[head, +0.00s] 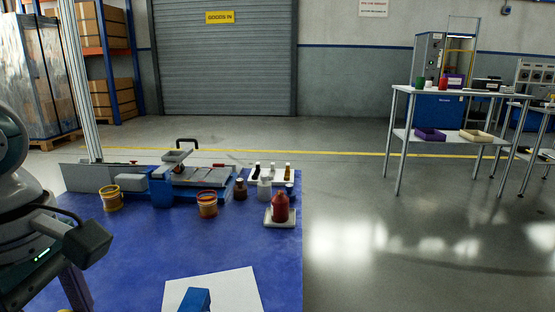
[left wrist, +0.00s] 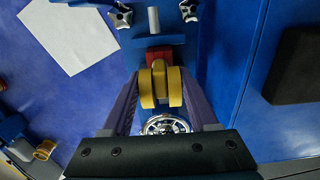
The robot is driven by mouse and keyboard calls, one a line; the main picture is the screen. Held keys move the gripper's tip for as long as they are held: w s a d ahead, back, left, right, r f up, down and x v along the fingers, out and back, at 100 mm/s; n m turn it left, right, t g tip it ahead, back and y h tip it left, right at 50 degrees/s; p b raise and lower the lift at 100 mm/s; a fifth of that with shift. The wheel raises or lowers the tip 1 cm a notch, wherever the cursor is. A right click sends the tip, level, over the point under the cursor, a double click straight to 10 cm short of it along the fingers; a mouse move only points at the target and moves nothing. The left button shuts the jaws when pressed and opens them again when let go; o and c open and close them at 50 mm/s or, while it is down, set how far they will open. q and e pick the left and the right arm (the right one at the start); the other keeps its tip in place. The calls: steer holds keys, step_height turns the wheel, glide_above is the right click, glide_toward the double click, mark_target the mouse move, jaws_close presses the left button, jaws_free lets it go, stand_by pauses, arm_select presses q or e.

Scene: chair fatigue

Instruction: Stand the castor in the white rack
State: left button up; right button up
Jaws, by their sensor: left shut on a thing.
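In the left wrist view, my left gripper (left wrist: 161,78) has its two purple fingers closed around a yellow twin-wheeled castor (left wrist: 147,88). A red part sits just beyond the wheels, and a blue piece with a grey metal pin (left wrist: 153,19) lies beyond that. I cannot tell whether the castor touches them. In the head view, a white holder (head: 281,181) with several small upright pieces stands at the back right of the blue table; it may be the white rack. My left arm comes in from the left, but its fingers are not visible there. My right gripper is not in view.
The blue table (head: 150,255) carries a white sheet (head: 232,290), two banded tubs (head: 111,198) (head: 207,204), a red bottle (head: 280,207) on a white base, and a grey tray (head: 200,176). Its middle is clear. A steel bench (head: 455,92) stands apart at right.

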arm_select(q)
steer(key=shift+r+p, duration=0.95)
steer(key=shift+r, duration=0.45)
steer(key=shift+r+p, duration=1.55)
steer(key=shift+r, duration=0.45)
